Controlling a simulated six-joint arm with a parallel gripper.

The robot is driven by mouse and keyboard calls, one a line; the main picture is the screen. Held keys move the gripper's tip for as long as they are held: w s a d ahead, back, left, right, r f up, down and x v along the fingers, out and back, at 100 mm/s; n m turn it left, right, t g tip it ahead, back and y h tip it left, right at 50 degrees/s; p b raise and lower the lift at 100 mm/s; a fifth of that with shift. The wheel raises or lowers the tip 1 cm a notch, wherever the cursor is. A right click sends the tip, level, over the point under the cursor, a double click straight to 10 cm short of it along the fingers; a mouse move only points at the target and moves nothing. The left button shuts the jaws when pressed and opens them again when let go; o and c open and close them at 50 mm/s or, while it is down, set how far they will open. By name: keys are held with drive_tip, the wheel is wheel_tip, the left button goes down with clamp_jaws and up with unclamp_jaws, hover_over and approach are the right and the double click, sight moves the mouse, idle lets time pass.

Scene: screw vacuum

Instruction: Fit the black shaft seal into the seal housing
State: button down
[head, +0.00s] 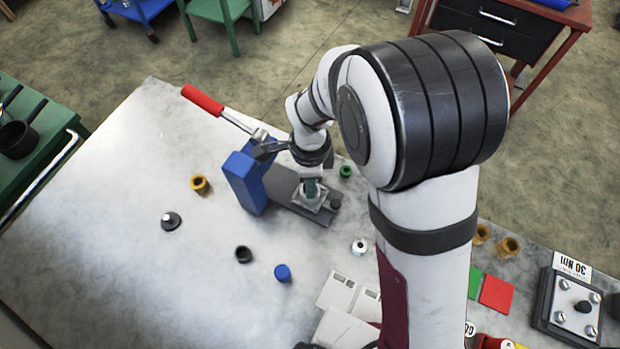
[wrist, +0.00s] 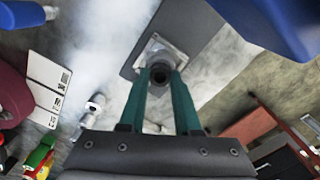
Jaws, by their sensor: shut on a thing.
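My gripper (head: 311,190) has teal fingers pointing down over the base of the blue press. In the wrist view my gripper (wrist: 160,82) is shut on a black ring, the shaft seal (wrist: 159,74), held between the fingertips. The seal housing, a pale metal block with a square flange (wrist: 176,53), sits on the grey press base just beyond the fingertips; it also shows in the head view (head: 322,207). The seal lies in line with the housing, partly hiding it. I cannot tell whether they touch. In the head view the fingers hide the seal.
The blue press (head: 243,180) with a red-handled lever (head: 203,99) stands just left of my gripper. A green ring (head: 346,171), another black ring (head: 243,254), a blue part (head: 282,272) and a yellow ring (head: 200,184) stand around it.

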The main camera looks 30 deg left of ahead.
drive_tip(key=shift+f, duration=0.45)
drive_tip(key=shift+r, duration=0.15)
drive_tip(key=shift+r, duration=0.35)
drive_tip(key=shift+f, duration=0.35)
idle(1.5)
drive_tip(key=shift+r, duration=0.35)
idle(0.4)
drive_tip(key=shift+f, duration=0.45)
idle(0.8)
